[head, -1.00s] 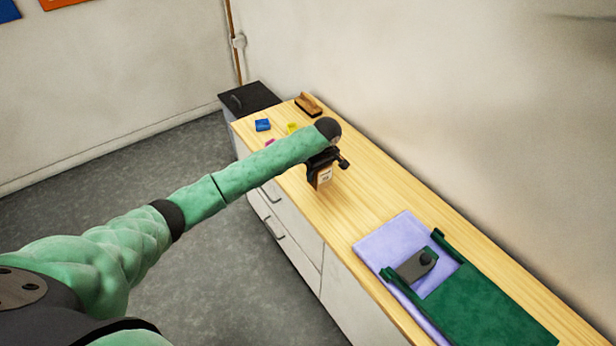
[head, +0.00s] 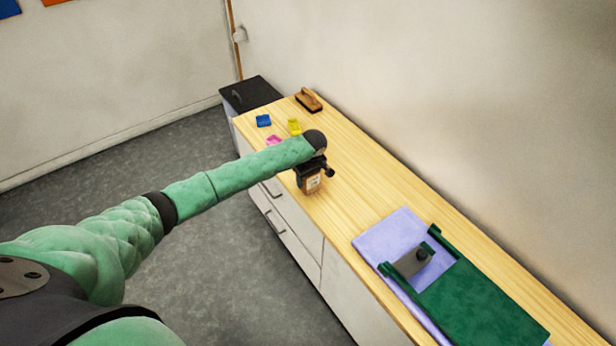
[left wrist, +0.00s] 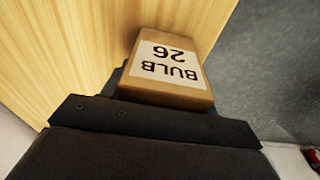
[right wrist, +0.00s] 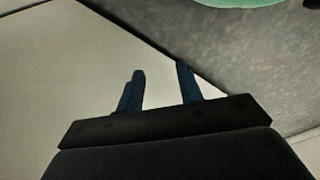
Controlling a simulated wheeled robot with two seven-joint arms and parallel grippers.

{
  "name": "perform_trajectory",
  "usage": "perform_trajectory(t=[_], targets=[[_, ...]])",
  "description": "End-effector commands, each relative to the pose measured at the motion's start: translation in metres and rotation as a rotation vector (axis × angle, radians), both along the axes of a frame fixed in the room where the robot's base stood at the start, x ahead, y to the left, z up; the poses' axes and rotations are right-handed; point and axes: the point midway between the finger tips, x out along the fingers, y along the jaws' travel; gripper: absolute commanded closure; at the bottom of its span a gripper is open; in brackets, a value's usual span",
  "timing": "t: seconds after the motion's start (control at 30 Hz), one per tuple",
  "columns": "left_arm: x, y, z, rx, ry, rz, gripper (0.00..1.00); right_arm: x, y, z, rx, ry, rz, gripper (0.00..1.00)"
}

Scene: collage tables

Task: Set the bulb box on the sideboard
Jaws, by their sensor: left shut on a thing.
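The bulb box (head: 312,183) is a small brown carton with a white label. In the left wrist view the label on the box (left wrist: 170,66) reads "BULB 26", upside down. My left gripper (head: 311,172) is shut on it, at the front edge of the sideboard (head: 352,172), a long wood-topped unit with pale drawers. Whether the box touches the top is hard to tell. My right gripper (right wrist: 160,88) is open and empty in the right wrist view, its two fingers apart, near a pale surface and the grey floor.
A blue block (head: 263,120), a yellow block (head: 294,127), a pink block (head: 274,140) and a wooden-handled brush (head: 308,100) lie at the far end. A lilac sheet (head: 400,236) and a green board (head: 478,300) lie at the near end. The wood between is clear.

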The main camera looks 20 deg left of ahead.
Motion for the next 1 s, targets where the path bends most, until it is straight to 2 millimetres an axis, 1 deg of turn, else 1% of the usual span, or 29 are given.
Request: perform_trajectory(t=[0.17,0.2,0.3,0.57,0.7,0.8,0.87,0.93,1.0], targets=[[0.0,0.0,-0.002,-0.001,0.0,0.001,0.64,-0.001,0.0,-0.001,0.0,0.0,0.0,0.64],[0.0,0.0,-0.003,-0.001,0.0,0.001,0.37,-0.001,-0.001,-0.002,-0.001,0.0,0.0,0.64],[0.0,0.0,-0.002,0.0,0.0,0.0,0.19,-0.001,-0.001,-0.002,-0.001,0.001,0.0,0.64],[0.0,0.0,-0.002,0.0,0.0,0.0,0.19,-0.001,-0.001,-0.002,-0.001,0.001,0.0,0.64],[0.0,0.0,0.004,0.0,-0.001,0.0,0.19,-0.001,-0.001,-0.003,-0.002,0.005,0.0,0.64],[-0.001,-0.002,0.015,-0.001,-0.001,-0.001,0.19,0.002,0.0,0.002,0.0,0.007,-0.001,0.64],[-0.002,-0.003,0.024,0.0,-0.001,-0.001,0.19,0.003,0.004,0.012,0.004,0.008,-0.002,0.64],[-0.003,-0.005,0.038,0.0,-0.002,-0.001,0.19,0.001,0.007,0.02,0.007,0.015,-0.003,0.64],[-0.005,-0.007,0.052,-0.001,-0.001,-0.001,0.19,0.003,0.008,0.028,0.01,0.017,-0.004,0.64]])
